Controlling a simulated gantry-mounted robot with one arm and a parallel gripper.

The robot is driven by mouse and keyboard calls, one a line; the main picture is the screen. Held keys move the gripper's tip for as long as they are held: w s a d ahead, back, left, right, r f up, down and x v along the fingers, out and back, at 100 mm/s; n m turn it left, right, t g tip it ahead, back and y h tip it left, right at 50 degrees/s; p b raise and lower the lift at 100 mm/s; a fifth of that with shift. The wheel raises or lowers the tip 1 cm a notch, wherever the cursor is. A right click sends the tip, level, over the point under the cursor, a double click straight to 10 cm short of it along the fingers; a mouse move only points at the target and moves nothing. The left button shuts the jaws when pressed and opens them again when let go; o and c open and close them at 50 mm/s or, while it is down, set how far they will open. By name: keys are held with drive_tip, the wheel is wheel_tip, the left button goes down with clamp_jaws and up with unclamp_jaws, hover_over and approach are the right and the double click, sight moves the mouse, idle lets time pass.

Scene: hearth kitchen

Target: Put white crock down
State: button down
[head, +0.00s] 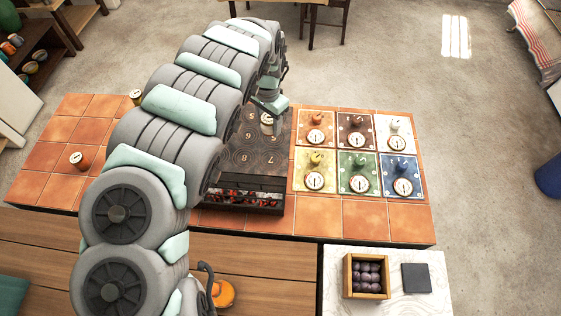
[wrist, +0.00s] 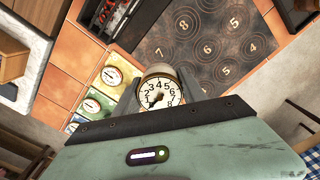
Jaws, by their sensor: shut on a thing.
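My gripper (head: 268,115) is shut on the white crock (head: 267,125), at the right side of the dark hob (head: 233,160) with numbered rings. In the wrist view the crock (wrist: 160,91) sits between my fingers, its numbered dial lid facing the camera. The hob (wrist: 192,42) with its rings shows beyond it. I cannot tell whether the crock's base touches the hob or hangs just above it. My arm covers the hob's left part in the head view.
Coloured tiles (head: 319,177) with dials and small pots lie right of the hob. Glowing coals (head: 240,195) line the hob's front. A box of dark balls (head: 366,277) is at front right.

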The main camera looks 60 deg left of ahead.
sight(271, 159)
wheel_tip(271, 159, down, 18)
drive_tip(key=b, duration=0.3)
idle(0.4)
drive_tip(key=shift+f, duration=0.15)
drive_tip(key=c, duration=0.7)
unclamp_jaws()
drive_tip(key=shift+o, duration=0.2)
wheel_tip(271, 159, up, 12)
drive_tip(key=p, duration=0.1)
drive_tip(key=shift+r, duration=0.2)
